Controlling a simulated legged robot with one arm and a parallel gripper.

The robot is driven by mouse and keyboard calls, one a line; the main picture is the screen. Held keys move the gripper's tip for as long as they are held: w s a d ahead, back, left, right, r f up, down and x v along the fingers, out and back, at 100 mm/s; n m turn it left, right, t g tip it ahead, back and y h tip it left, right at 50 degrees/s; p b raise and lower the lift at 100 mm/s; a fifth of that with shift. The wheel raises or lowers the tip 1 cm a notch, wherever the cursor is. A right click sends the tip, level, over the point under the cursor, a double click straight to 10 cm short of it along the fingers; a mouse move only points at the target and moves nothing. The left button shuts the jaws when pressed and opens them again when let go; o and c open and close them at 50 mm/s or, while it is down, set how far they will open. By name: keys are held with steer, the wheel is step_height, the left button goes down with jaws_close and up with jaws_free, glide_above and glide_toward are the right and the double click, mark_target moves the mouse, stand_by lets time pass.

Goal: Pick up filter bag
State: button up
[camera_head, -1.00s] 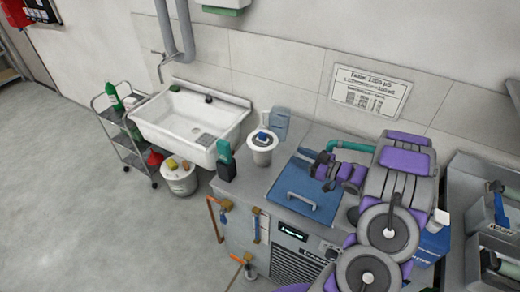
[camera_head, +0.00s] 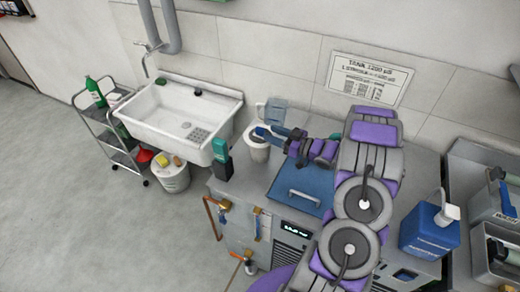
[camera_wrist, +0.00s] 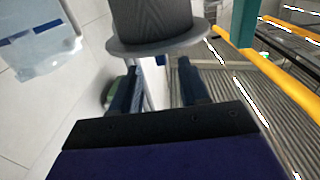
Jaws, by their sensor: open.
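A pale tapered cup-like thing with a wide rim (camera_head: 257,152), likely the filter bag, stands at the counter's back left corner, right of the sink. In the wrist view, its grey ribbed body and flat rim (camera_wrist: 158,45) fill the top middle. My gripper (camera_head: 268,135) is at its rim from the right. In the wrist view, my gripper (camera_wrist: 160,78) has its two dark fingers apart with nothing clearly between them. The rim lies just beyond the fingertips; I cannot tell whether they touch it. The fingers hide part of its top in the head view.
A clear packet with a blue top (camera_head: 275,112) is behind against the wall. A blue lid with a handle (camera_head: 300,190) is on the counter. The sink (camera_head: 180,115) is left.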

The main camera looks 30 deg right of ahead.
mark_target(264, 131)
steer(key=b+x, duration=0.1)
steer(key=x, duration=0.5)
jaws_close()
stand_by(0.4)
